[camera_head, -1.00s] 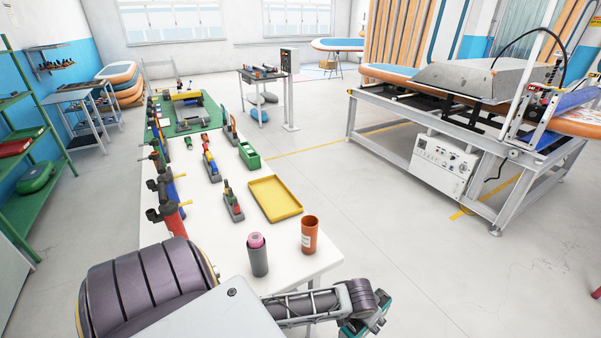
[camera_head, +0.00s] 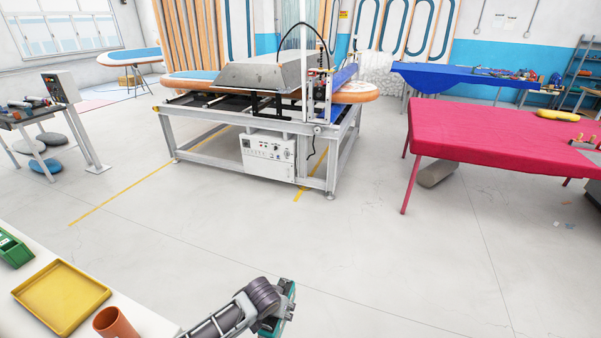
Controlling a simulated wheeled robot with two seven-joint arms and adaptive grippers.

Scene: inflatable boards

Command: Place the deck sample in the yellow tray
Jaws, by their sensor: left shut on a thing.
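The yellow tray (camera_head: 62,297) lies on the white table at the lower left and is empty. My left gripper (camera_head: 283,314) is at the bottom middle, to the right of the tray and apart from it, over the floor beyond the table's edge. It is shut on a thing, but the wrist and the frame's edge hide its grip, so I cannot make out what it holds. Teal parts show at the gripper. I cannot pick out the deck sample with certainty. My right gripper is not in view.
A machine on a grey frame (camera_head: 262,140) stands ahead. A red-covered table (camera_head: 490,135) is at the right. The floor between is clear.

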